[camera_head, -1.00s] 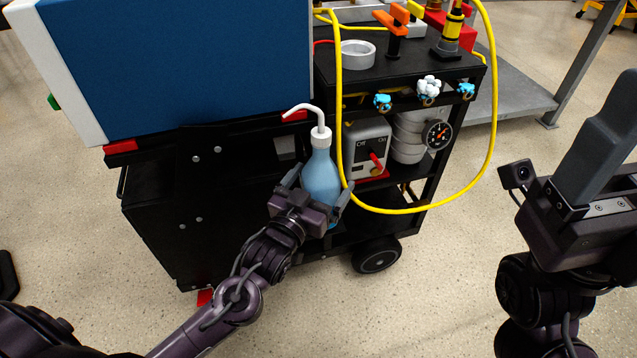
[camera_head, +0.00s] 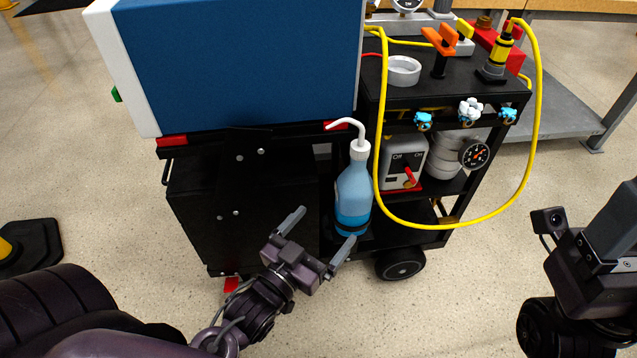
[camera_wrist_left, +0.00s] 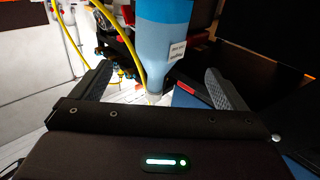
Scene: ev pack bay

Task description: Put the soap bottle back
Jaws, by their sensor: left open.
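The soap bottle (camera_head: 353,190) is light blue, with a white cap and a bent white spout. It stands upright at the near side of the black cart, left of the yellow hose. A dark band crosses its lower part; I cannot tell whether this is a holder. My left gripper (camera_head: 327,226) is open and empty, just in front of the bottle and low beside it, apart from it. In the left wrist view the bottle (camera_wrist_left: 166,40) shows beyond the open fingers, with a white label. My right gripper (camera_head: 615,220) is at the right edge, partly cut off, its jaws unclear.
The yellow hose (camera_head: 455,226) hangs in a loop close to the bottle's right. A blue and white box (camera_head: 240,65) sits on the cart (camera_head: 250,200). A switch box (camera_head: 404,160) and a gauge (camera_head: 474,155) are to the right. The floor in front is free.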

